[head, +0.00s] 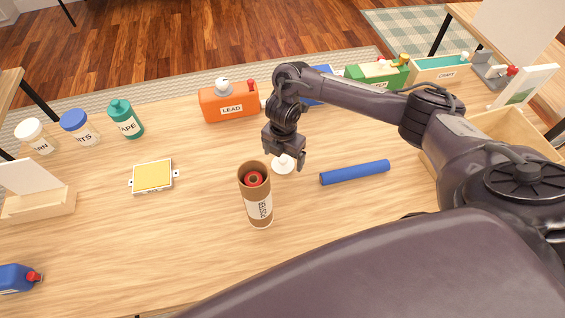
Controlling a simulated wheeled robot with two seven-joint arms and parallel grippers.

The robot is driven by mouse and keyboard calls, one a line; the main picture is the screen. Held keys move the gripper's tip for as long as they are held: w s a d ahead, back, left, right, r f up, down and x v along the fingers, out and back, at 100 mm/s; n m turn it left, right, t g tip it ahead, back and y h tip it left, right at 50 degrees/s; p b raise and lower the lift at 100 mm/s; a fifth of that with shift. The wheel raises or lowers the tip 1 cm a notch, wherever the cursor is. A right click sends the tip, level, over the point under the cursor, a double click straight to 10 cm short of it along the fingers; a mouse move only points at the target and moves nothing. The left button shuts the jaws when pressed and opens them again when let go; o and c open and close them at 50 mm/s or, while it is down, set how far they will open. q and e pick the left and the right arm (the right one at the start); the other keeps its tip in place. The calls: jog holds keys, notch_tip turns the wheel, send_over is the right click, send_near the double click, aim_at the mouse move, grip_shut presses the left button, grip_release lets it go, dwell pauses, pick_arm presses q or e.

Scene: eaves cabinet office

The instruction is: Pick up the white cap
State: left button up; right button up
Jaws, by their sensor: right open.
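The white cap (283,167) lies on the wooden table, just right of the top of a brown tube. My right gripper (285,164) points down at the cap, with its fingers over it and partly hiding it. The gripper is open, and whether its fingers touch the cap cannot be told. The brown tube (259,207) stands upright with a red ring inside its open top. My left gripper is not in view.
A blue cylinder (355,172) lies to the right. An orange LEAD box (229,103) stands behind. A yellow-topped tray (152,177) lies left, near a teal bottle (126,119). A wooden bin (502,126) is at right.

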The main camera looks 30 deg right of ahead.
aim_at(283, 159)
jog(key=shift+w+f, duration=0.1)
jog(key=shift+f, duration=0.95)
jog(key=c, duration=0.5)
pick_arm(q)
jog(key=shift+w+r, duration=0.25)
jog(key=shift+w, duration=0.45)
pick_arm(e)
jog(key=c, duration=0.6)
jog(key=shift+o, duration=0.2)
jog(key=shift+r, duration=0.5)
pick_arm(q)
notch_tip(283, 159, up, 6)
jog(key=p, duration=0.5)
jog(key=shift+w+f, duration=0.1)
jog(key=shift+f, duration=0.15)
pick_arm(e)
notch_tip(283, 159, up, 19)
jog(key=shift+r, duration=0.1)
